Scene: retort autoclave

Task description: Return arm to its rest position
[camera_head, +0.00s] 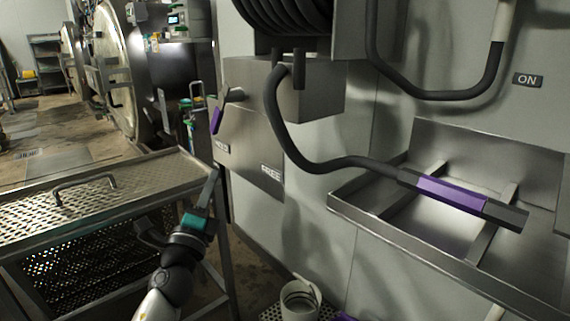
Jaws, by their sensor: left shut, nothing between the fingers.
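My left arm comes in from the bottom, left of centre. Its left gripper (212,178), dark with a teal band, points up and slightly right. Its fingers are shut with nothing seen between them. It shows in front of the right end of a perforated metal cart, left of a grey wall box (248,155). I cannot tell whether it touches the cart. My right gripper is not in view.
The metal cart (95,203) with a handle stands at left. A wall-mounted metal tray (385,225) at right holds a purple-banded spray handle (450,193) on a black hose (300,150). A purple lever (216,121) projects from the box. A white bucket (299,301) stands below.

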